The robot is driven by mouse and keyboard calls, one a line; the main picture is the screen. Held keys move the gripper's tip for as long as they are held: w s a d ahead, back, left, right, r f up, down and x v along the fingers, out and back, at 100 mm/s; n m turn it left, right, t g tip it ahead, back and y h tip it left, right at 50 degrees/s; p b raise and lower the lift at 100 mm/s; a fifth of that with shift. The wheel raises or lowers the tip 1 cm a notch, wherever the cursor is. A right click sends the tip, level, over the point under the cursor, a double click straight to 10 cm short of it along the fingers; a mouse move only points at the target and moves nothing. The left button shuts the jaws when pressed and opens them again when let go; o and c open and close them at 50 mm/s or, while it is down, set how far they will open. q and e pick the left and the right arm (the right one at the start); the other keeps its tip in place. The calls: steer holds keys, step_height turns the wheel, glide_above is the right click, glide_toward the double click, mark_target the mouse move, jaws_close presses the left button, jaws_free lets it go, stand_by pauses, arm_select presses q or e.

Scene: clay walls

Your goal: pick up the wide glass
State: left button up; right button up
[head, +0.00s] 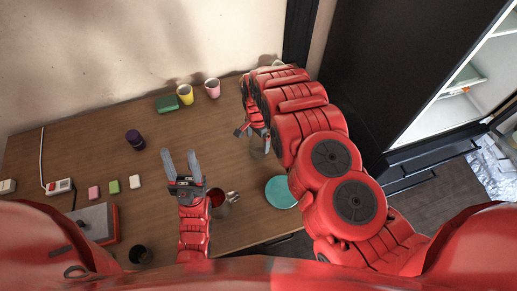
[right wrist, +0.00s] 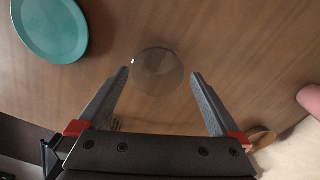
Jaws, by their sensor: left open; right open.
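The wide glass (right wrist: 157,60) is clear and round, seen from above on the wooden table in the right wrist view. It lies between and slightly beyond the tips of my open right gripper (right wrist: 160,75), with gaps on both sides. In the head view the glass (head: 259,152) shows faintly beside my right gripper (head: 254,132), partly hidden by the arm. My left gripper (head: 182,160) is open and empty above the middle of the table, its fingers pointing toward the back.
A teal plate (head: 281,192) lies near the glass. A pink cup (head: 212,88), yellow cup (head: 185,94) and green block (head: 167,104) stand at the back. A purple jar (head: 135,139) stands left. A dark cabinet is at the right. The table's back middle is clear.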

mark_target(259, 146)
steer(key=shift+f+p, duration=0.3)
steer(key=shift+f, duration=0.05)
steer(key=f, duration=0.1)
steer(key=f+p, duration=0.1)
steer(key=shift+d+f, duration=0.25)
steer(key=shift+f, duration=0.1)
steer(key=shift+a+f, duration=0.15)
steer(key=shift+f, duration=0.5)
steer(key=c, duration=1.3)
steer(key=shift+r, duration=0.1)
